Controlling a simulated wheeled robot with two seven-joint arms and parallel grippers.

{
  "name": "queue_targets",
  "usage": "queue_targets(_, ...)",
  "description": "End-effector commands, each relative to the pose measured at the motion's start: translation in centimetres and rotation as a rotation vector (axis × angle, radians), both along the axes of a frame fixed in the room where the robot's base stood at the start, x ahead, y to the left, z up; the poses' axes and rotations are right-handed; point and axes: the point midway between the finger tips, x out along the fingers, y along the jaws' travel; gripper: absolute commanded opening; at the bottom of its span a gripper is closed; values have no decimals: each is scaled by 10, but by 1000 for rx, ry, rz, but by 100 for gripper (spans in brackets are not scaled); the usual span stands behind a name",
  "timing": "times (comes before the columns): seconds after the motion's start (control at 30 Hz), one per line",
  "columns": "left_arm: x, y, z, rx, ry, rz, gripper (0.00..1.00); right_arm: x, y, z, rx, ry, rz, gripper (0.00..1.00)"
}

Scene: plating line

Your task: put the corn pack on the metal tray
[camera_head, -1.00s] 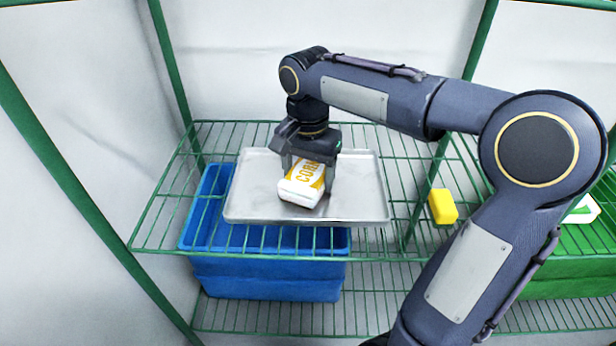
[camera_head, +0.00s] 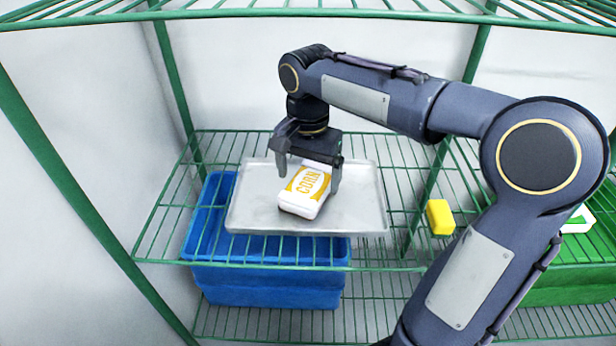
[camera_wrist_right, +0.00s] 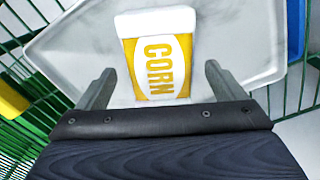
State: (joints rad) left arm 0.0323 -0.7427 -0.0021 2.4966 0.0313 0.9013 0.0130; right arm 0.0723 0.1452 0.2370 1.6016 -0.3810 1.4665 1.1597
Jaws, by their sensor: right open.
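The corn pack (camera_head: 304,193), white with a yellow panel and the word CORN, lies on the metal tray (camera_head: 355,215), near its middle. In the right wrist view the pack (camera_wrist_right: 158,60) lies just beyond the fingertips, on the pale tray (camera_wrist_right: 80,50). My right gripper (camera_head: 309,172) is open just above and behind the pack, with one finger to each side and a gap between fingers and pack in the wrist view. My left gripper is not in view.
The tray rests on a green wire shelf (camera_head: 160,225). A blue crate (camera_head: 265,275) stands below it. A yellow block (camera_head: 440,217) sits on the shelf at right. A green crate (camera_head: 570,285) is lower right. Another wire shelf (camera_head: 300,12) crosses overhead.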

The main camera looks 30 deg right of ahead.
Motion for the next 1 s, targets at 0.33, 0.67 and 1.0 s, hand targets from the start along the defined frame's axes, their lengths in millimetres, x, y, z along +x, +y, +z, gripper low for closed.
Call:
queue_targets(0.33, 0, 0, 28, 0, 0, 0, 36, 0, 0, 49, 1, -1, 0, 90)
queue_targets(0.67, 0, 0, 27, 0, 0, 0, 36, 0, 0, 49, 0, 0, 0, 90)
queue_targets(1.0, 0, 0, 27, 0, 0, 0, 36, 0, 0, 49, 0, 0, 0, 90)
